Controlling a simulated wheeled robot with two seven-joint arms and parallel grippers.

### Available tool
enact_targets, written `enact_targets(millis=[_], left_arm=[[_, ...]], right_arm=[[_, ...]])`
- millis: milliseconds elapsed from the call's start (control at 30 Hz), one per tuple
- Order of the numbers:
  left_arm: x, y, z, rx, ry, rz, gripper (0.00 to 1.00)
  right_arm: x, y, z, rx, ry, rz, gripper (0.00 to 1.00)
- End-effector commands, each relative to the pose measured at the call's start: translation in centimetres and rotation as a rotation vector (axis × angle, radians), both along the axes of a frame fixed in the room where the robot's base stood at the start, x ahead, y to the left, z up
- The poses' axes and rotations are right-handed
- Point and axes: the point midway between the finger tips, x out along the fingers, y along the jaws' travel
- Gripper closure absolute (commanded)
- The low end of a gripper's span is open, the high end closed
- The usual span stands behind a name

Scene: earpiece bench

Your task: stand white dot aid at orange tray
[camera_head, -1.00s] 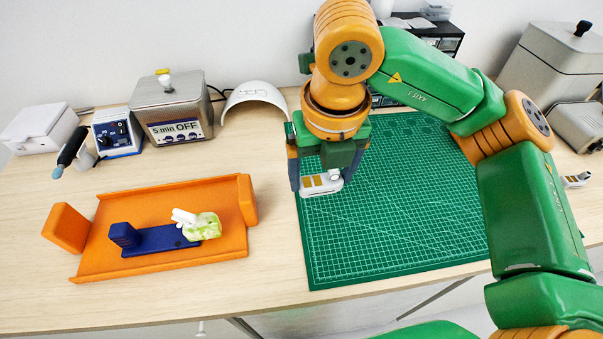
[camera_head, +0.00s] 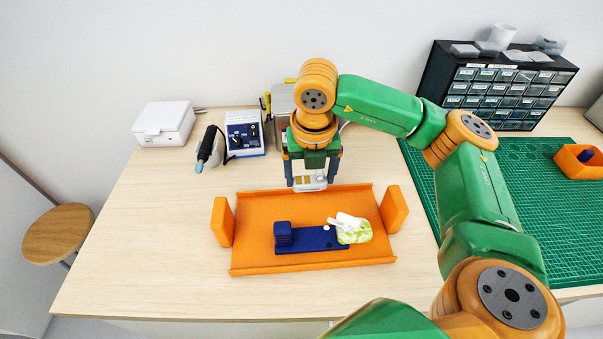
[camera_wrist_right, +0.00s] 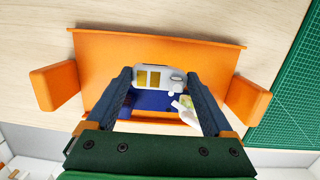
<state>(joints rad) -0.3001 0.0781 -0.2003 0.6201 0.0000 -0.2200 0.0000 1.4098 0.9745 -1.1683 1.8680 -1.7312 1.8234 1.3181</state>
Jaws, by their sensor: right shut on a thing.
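My right gripper (camera_head: 308,182) is shut on a pale grey piece with gold pads (camera_wrist_right: 153,77), which I take for the white dot aid; no white dot can be made out on it. In the head view it is held at the back edge of the large orange tray (camera_head: 265,205). Inside the tray lies a dark blue holder (camera_head: 300,240) with a raised block at its left end and a white dot on its top. A green-and-white piece (camera_head: 355,233) sits at the holder's right end. My left gripper is out of view.
Orange blocks stand at the tray's left (camera_head: 222,222) and right (camera_head: 394,209) ends. A green cutting mat (camera_head: 480,190) carries a small orange bin (camera_head: 580,164). A blue-fronted box (camera_head: 244,135) and white case (camera_head: 163,123) stand behind. The table left of the tray is clear.

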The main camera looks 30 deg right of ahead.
Motion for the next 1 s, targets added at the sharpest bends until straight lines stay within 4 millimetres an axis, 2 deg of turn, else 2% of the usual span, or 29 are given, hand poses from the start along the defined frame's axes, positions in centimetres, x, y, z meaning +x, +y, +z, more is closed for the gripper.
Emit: enact_targets(millis=[267,800,1000], left_arm=[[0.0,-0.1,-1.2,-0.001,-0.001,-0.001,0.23],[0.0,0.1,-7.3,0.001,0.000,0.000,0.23],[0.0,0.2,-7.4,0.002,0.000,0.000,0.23]], right_arm=[[0.0,0.1,-0.9,-0.001,0.001,0.002,0.68],[0.0,0.1,-7.2,-0.001,0.001,0.003,0.68],[0.0,0.1,-7.5,-0.001,0.001,0.003,0.68]])
